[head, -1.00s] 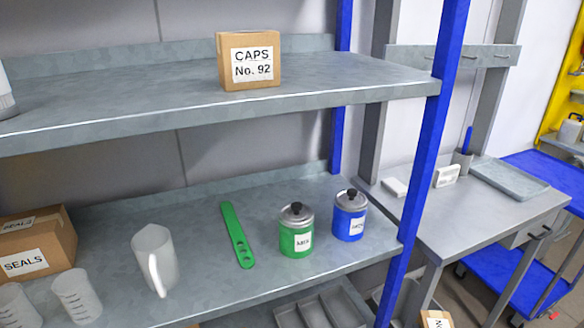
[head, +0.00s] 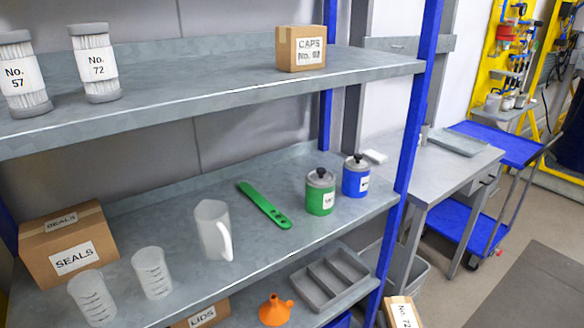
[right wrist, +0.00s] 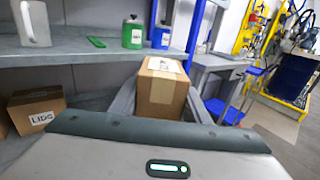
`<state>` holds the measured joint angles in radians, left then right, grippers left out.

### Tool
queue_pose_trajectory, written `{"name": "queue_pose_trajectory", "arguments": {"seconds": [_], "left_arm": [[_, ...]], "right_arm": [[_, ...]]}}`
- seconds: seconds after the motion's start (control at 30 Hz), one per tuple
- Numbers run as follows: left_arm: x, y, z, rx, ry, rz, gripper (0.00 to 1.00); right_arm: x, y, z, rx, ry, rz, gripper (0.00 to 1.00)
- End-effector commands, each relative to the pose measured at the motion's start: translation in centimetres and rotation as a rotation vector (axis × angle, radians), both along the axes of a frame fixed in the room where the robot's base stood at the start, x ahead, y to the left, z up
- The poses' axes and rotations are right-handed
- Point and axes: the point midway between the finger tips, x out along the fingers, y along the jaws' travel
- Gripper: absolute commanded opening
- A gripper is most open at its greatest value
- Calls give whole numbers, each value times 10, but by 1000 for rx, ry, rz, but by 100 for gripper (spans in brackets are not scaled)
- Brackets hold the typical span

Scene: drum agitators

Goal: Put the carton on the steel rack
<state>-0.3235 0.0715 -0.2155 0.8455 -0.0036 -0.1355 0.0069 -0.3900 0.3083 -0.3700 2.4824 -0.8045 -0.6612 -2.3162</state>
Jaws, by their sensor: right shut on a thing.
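A small brown carton (head: 403,312) with a white label reading "No. 72" shows at the bottom edge of the head view. In the right wrist view the carton (right wrist: 162,88) is held between the two fingers of my right gripper (right wrist: 160,108), which is shut on it. The steel rack (head: 150,118) has grey shelves and blue posts. In the head view the carton is in front of the rack's right end, apart from it. My left gripper is not in view.
The upper shelf holds two No. 57 and No. 72 canisters (head: 95,62) and a CAPS carton (head: 301,48), with bare space between. The middle shelf holds a SEALS carton (head: 68,245), beakers, a jug (head: 212,230), a green strip and two tins. A workbench (head: 450,160) stands right.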

Motion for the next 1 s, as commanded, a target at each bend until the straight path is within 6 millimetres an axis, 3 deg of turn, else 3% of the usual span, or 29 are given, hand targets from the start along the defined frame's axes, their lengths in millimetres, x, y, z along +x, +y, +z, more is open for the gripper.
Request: {"name": "queue_pose_trajectory", "arguments": {"seconds": [0.67,0.87,1.0], "left_arm": [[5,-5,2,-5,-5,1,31],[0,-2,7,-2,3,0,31],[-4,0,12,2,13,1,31]], "right_arm": [[3,0,4,0,-3,2,16],[21,3,21,-1,-7,16,16],[43,7,43,-2,-10,36,16]]}}
